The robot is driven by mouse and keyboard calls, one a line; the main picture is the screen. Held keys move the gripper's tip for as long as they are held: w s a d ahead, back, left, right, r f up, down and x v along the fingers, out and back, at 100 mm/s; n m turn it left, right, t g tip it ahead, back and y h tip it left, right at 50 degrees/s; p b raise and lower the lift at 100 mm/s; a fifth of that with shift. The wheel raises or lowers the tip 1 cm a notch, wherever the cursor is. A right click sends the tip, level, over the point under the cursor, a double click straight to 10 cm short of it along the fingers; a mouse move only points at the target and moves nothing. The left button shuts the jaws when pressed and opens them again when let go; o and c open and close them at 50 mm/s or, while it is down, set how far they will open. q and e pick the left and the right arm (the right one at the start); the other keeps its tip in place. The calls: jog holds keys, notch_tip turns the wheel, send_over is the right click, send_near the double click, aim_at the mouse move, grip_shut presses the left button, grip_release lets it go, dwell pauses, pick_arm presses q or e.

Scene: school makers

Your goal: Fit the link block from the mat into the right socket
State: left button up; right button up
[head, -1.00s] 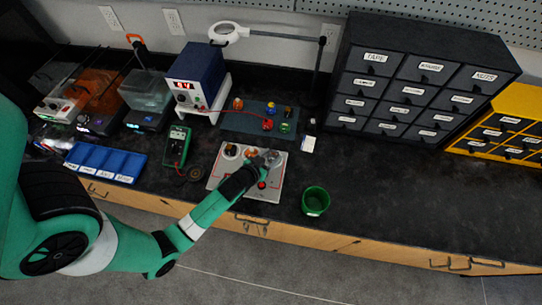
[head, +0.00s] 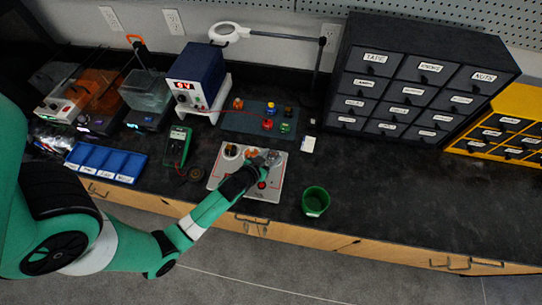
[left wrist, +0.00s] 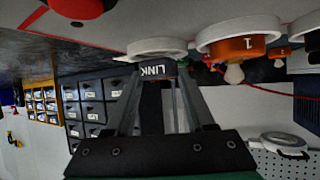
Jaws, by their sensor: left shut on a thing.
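My left gripper (head: 266,164) is over the right side of the light board (head: 237,179), at the right socket. In the left wrist view, which is turned over, the gripper (left wrist: 156,80) is shut on a dark block labelled LINK (left wrist: 153,70). The link block is right at the white ring of a socket (left wrist: 157,46); I cannot tell how far it is in. Beside it, an orange block marked 1 with a bulb (left wrist: 238,46) sits in another white ring. In the head view the gripper hides the link block. My right gripper is not in view.
The dark mat (head: 240,122) with several coloured pieces lies behind the board. A red button (head: 262,185) is on the board's front. A green cup (head: 316,201) stands to the right and a green multimeter (head: 176,147) to the left.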

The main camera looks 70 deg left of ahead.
aim_at(270, 159)
pick_arm(q)
jog(key=shift+f+b, duration=0.6)
jog(key=shift+f, duration=0.05)
jog(key=o, duration=1.1)
jog(key=shift+c, duration=0.2)
jog(key=shift+p+v, duration=0.75)
jog(key=shift+v, duration=0.25)
jog(key=shift+p+v, duration=0.95)
jog(key=shift+v, duration=0.95)
jog(key=shift+p+v, duration=0.4)
jog(key=shift+v, duration=2.3)
